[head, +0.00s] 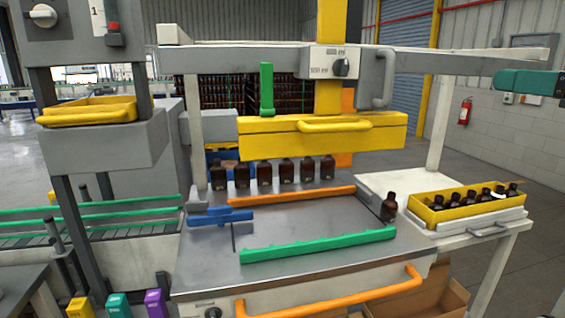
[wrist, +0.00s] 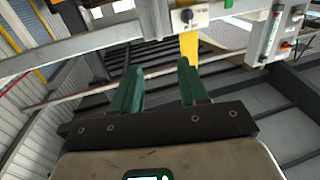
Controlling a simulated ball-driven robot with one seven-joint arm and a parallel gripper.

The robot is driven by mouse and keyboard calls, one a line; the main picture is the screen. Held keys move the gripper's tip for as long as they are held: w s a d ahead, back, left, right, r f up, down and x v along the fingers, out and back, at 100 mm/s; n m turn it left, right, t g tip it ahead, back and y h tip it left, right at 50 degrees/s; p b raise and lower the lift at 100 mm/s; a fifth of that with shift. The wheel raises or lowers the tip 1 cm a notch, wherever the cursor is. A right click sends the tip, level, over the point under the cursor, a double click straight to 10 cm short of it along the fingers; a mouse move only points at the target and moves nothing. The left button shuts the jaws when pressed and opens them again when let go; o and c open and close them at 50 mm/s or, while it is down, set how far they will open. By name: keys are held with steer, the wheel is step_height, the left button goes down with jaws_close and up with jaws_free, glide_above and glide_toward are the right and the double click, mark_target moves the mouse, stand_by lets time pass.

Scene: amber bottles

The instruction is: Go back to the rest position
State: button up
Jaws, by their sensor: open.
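My gripper (wrist: 160,68) is open and empty, its two teal fingers well apart in the wrist view. Nothing is between the fingers, and the machine's frame and the wall show beyond them. In the head view, a teal part that looks like my gripper's finger (head: 528,83) juts in at the upper right edge, high above the table and clear of the bottles. A lone amber bottle (head: 389,207) stands upright at the right edge of the steel worktop (head: 205,262).
Several amber bottles (head: 265,174) stand in a row under a yellow bar (head: 300,142). A yellow tray (head: 470,216) holds several more bottles on a white side table (head: 372,184). A green toothed rail (head: 318,246) lies across the worktop. A grey overhead beam (head: 440,60) reaches toward my gripper.

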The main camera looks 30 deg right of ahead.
steer(key=w+a+f+m+g, duration=0.1)
steer(key=w+f, duration=0.3)
steer(key=f, duration=0.4)
steer(key=w+a+f+m+g, duration=0.1)
steer(key=w+f+g, duration=0.15)
steer(key=f, duration=0.65)
steer(key=w+a+f+m+g+y, duration=0.15)
steer(key=a+f, duration=0.25)
steer(key=f, duration=0.6)
steer(key=w+a+f+g, duration=0.15)
steer(key=a+f, duration=0.25)
steer(key=f, duration=0.7)
steer(key=s+a+f+n+g, duration=0.1)
steer(key=s+a+f+g, duration=0.3)
steer(key=f, duration=0.5)
steer(key=s+a+f+n+g, duration=0.1)
steer(key=s+a+f+g, duration=0.1)
steer(key=s+a+f, duration=0.45)
steer(key=s+f+n+g+h, duration=0.1)
steer(key=s+f+g, duration=0.3)
steer(key=s+f, duration=0.6)
steer(key=s+a, duration=0.1)
steer(key=s, duration=0.2)
steer(key=shift+s+f, duration=0.15)
steer(key=shift+f, duration=0.2)
steer(key=shift+d+g, duration=0.15)
steer(key=shift+g, duration=0.1)
